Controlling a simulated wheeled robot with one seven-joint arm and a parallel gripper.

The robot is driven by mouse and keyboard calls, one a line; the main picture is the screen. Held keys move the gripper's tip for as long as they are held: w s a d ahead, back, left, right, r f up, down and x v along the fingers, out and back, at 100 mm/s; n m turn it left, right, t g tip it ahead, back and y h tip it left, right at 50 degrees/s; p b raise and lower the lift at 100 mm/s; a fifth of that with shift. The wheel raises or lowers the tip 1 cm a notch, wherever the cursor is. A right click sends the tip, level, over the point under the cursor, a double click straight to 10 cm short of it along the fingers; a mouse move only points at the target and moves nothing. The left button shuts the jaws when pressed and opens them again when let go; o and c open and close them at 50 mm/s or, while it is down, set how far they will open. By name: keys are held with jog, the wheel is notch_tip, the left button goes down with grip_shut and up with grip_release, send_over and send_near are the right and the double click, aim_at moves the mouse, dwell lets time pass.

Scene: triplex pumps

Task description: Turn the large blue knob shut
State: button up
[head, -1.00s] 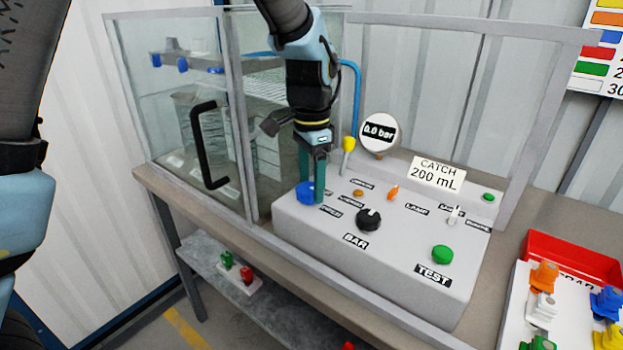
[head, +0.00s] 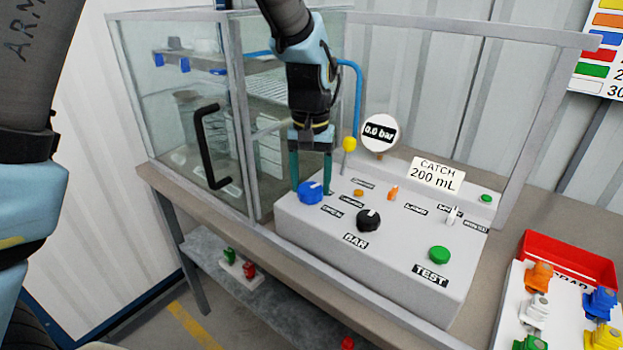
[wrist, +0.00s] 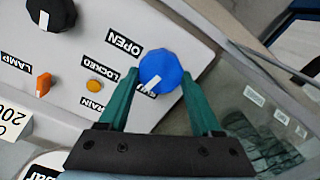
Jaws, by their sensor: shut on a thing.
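The large blue knob (head: 311,193) sits at the left end of the grey control panel. My gripper (head: 311,188) reaches down from above, with its two green fingers on either side of the knob and shut on it. In the wrist view the blue knob (wrist: 162,68) lies between the fingertips (wrist: 160,76). Its white pointer mark faces the lower left, toward a partly hidden label beside the knob. The OPEN label (wrist: 123,43) is at the knob's upper left and clear of the pointer.
A black BAR knob (head: 368,219), a green TEST button (head: 439,254) and small orange controls share the panel. A gauge (head: 380,132) reading 0.0 bar stands behind. A glass cabinet with a black handle (head: 211,148) is close on the left.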

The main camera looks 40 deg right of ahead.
aim_at(311, 187)
jog(key=shift+w+n, duration=0.1)
jog(key=shift+n, duration=1.1)
jog(key=o, duration=1.4)
notch_tip(311, 187, up, 11)
jog(key=shift+f+b, duration=0.1)
jog(key=shift+b, duration=0.8)
